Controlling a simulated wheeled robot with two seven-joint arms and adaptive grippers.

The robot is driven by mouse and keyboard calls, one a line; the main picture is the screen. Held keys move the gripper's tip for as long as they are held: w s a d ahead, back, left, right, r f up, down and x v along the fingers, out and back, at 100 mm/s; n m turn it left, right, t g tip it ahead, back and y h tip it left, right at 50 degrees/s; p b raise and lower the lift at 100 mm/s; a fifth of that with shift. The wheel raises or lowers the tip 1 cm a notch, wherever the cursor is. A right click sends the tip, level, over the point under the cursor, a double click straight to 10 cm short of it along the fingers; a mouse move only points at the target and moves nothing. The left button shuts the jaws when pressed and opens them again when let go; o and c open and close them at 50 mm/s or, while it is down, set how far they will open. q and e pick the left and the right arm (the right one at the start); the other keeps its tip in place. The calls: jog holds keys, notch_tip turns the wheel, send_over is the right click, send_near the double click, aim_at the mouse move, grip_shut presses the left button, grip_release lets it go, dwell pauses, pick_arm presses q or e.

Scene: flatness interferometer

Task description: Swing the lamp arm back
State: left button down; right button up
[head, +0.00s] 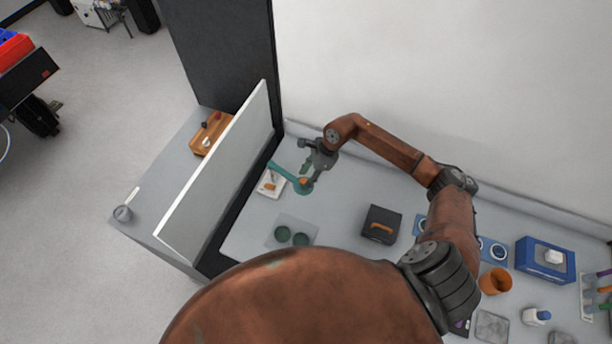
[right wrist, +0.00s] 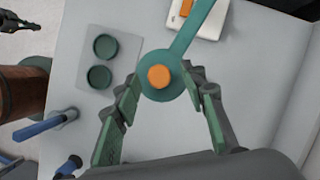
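The teal lamp arm (head: 283,173) reaches from a white base plate (head: 268,191) near the standing panel to a round teal head with an orange knob (head: 305,183). In the right wrist view the lamp head (right wrist: 160,93) is seen from above, with the arm running up to the white plate (right wrist: 207,17). My right gripper (right wrist: 165,84) is open, one fingertip on each side of the head; I cannot tell whether they touch it. It also shows above the lamp head in the head view (head: 309,166). My left gripper is not in view in the head view.
A tall pale panel (head: 218,170) stands left of the lamp. Two dark green discs (head: 283,234) lie on a grey mat in front. A black case with an orange handle (head: 381,225), an orange cup (head: 495,281) and a blue box (head: 545,260) stand to the right.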

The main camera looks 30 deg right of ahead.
jog(key=shift+f, duration=0.25)
jog(key=shift+c, duration=0.3)
grip_shut()
